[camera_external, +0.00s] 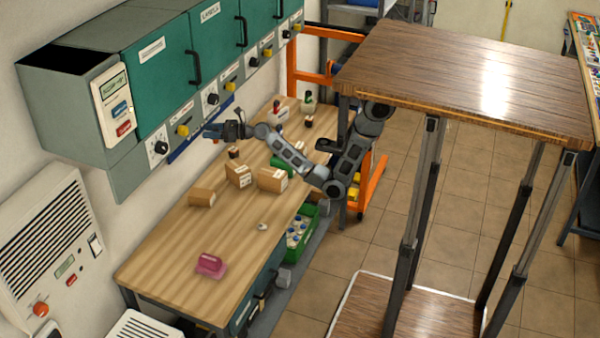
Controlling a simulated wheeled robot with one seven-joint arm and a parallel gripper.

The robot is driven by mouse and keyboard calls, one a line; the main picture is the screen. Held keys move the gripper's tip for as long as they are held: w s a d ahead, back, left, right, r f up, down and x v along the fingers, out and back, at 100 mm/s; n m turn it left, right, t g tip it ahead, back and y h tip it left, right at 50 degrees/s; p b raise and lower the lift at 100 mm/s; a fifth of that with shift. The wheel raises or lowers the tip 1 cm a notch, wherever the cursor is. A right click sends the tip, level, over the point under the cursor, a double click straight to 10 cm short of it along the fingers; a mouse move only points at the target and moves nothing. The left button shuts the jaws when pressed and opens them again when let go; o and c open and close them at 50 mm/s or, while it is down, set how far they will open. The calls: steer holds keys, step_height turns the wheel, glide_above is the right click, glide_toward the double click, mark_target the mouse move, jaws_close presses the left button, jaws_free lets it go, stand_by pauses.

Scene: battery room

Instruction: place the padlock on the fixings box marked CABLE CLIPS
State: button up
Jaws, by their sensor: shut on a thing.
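My gripper (209,131) is shut, held over the back part of the wooden bench near the wall cabinets. What it grips, taken to be the padlock, is too small and dark to make out clearly. Three cardboard boxes stand on the bench below and to the right of my gripper: a left one (201,198), a middle one (239,176) and a right one (272,180). The middle and right boxes show pale labels, but the print is too small to read, so I cannot tell which is marked CABLE CLIPS. My gripper is apart from all three.
A small dark item (234,153) stands behind the middle box. A pink object (211,265) and a small pale item (263,227) lie nearer the front. Green wall cabinets (165,75) overhang the bench's back. The bench's front left (165,255) is clear.

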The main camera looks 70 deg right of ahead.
step_height(320, 180, down, 8)
glide_above(196, 192)
step_height(196, 192, down, 7)
steer(key=shift+s+r, duration=0.1)
steer(key=shift+s, duration=0.05)
steer(key=shift+a+f+b, duration=0.1)
steer(key=shift+f+b, duration=0.95)
steer(key=shift+f, duration=1)
steer(key=shift+f, duration=0.2)
steer(key=o, duration=1.1)
steer(key=shift+r, duration=0.1)
